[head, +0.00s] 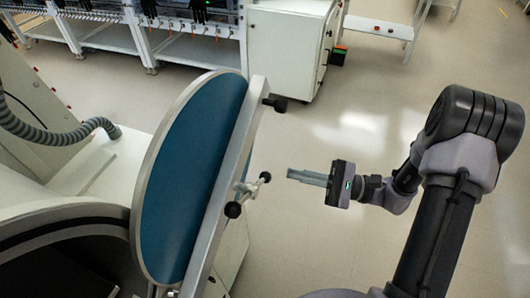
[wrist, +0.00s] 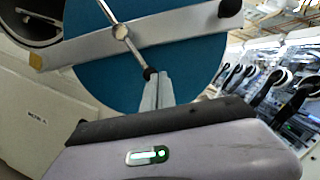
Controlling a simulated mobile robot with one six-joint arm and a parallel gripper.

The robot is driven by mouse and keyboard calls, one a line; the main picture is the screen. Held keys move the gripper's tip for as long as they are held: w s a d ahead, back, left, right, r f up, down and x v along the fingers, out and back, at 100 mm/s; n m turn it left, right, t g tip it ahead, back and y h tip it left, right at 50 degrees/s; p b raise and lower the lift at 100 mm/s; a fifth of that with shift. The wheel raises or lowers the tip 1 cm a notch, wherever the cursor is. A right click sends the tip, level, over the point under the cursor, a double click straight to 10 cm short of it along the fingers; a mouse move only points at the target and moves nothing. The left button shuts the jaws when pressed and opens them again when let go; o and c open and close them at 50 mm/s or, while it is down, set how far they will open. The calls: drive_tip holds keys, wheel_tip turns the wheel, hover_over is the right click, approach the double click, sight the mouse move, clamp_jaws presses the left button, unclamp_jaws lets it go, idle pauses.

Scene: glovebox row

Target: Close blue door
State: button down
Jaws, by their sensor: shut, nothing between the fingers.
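The round blue door (head: 203,165) stands swung open in the head view, its pale rim around a blue face. A grey bar (head: 222,190) crosses it and carries a handle with black knobs (head: 247,194). The dark round port opening (head: 50,265) shows at the lower left, uncovered. My gripper (head: 290,174) is shut and empty, to the right of the handle with a gap between them. In the wrist view the shut fingers (wrist: 156,92) point toward the blue door (wrist: 190,70), close below the black knob (wrist: 150,74) in the picture. Contact is not visible there.
A grey corrugated hose (head: 60,130) hangs at the left by the white glovebox body. A white cabinet (head: 285,50) and glovebox benches (head: 180,30) stand at the back. The floor (head: 330,235) around my gripper is clear.

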drive_tip(key=w+a+r+m+t+b, duration=0.1)
drive_tip(key=a+r, duration=0.3)
drive_tip(key=a, duration=0.5)
drive_tip(key=shift+w+r+t+b, duration=0.2)
drive_tip(key=shift+t+b, duration=0.2)
drive_tip(key=shift+b, duration=0.3)
drive_tip(key=shift+a, duration=0.1)
